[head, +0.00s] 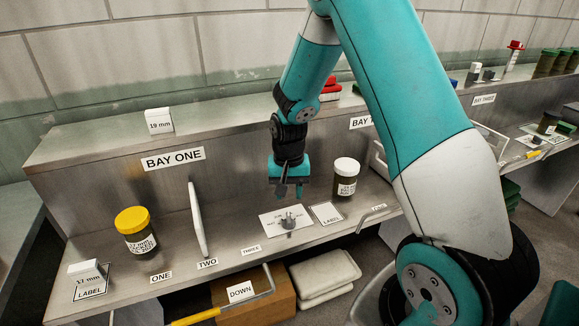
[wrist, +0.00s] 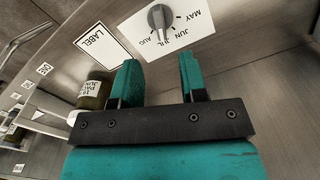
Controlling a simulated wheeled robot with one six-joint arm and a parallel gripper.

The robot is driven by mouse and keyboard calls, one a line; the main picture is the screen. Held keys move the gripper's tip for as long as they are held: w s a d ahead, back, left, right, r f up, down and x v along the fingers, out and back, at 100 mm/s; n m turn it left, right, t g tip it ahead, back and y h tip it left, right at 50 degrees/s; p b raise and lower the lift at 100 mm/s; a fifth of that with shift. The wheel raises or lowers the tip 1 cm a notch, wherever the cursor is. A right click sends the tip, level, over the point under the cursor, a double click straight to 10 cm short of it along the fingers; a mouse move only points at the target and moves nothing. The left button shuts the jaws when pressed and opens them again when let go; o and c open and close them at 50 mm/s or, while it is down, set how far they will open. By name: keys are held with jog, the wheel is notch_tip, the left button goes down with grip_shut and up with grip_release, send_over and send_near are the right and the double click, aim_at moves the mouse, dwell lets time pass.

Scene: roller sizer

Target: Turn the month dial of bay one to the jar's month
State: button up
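The month dial (wrist: 160,18) is a grey knob on a white card (wrist: 213,44) with MAY, JUN, JUL and AUG around it. Its light pointer line faces the JUL and AUG side; I cannot tell exactly which. In the head view the dial (head: 288,219) stands on the bay one shelf. My gripper (head: 289,192) is open and empty, pointing down above the dial, apart from it. Its two fingers (wrist: 159,75) show in the wrist view.
A white upright divider (head: 197,220) stands left of the dial. A LABEL card (head: 326,213) lies right of it. A 17 mm block (head: 87,272) sits at far left, and a 19 mm block (head: 159,120) on the upper ledge.

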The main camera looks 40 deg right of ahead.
notch_tip(320, 180, up, 9)
jog(key=shift+f, duration=0.1)
dwell(0.6)
jog(key=s+a+r+n+y, duration=0.1)
jog(key=s+a+r+n, duration=0.2)
jog(key=a, duration=0.3)
jog(key=s+a+r+n+y, duration=0.1)
jog(key=s+a+r+n, duration=0.25)
jog(key=a, duration=0.25)
jog(key=s+a+r+n+y, duration=0.1)
jog(key=s+a+n, duration=0.3)
jog(key=s, duration=0.4)
jog(key=s+a+r+n+y, duration=0.1)
jog(key=s+a+r+n, duration=0.2)
jog(key=s+a, duration=0.3)
jog(key=shift+s+r+n, duration=0.3)
jog(key=shift+s+n, duration=0.15)
jog(key=shift+s, duration=0.5)
jog(key=shift+a, duration=0.1)
